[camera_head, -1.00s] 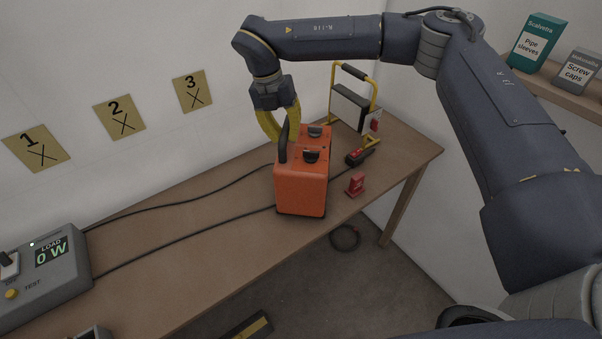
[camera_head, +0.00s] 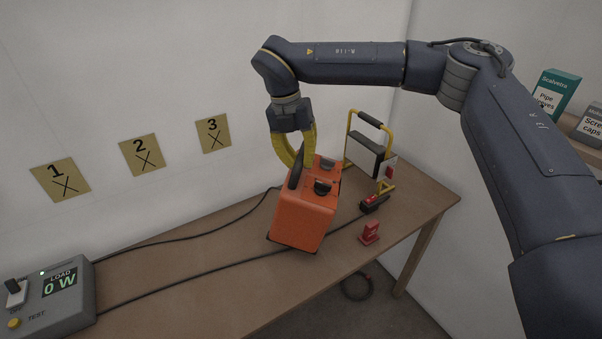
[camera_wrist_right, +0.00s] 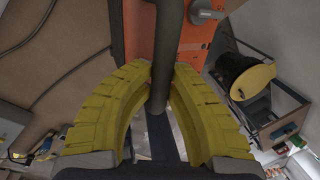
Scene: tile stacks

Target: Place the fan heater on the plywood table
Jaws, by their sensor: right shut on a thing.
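The orange fan heater (camera_head: 304,222), with black knobs and a dark top handle (camera_head: 296,168), is at the middle of the brown wooden table (camera_head: 190,275). It leans to one side; whether its base is wholly clear of the tabletop I cannot tell. My right gripper (camera_head: 299,160) comes from above with its yellow fingers shut on the handle. In the right wrist view the dark handle runs between the yellow fingers (camera_wrist_right: 160,92), with the orange heater body (camera_wrist_right: 196,42) behind it. My left gripper is not in view.
A yellow-framed work lamp (camera_head: 365,150) stands behind the heater. A red-and-black socket block (camera_head: 373,203) and a small red item (camera_head: 369,233) lie to its right. A grey load meter (camera_head: 50,295) is at left, with black cables across the table.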

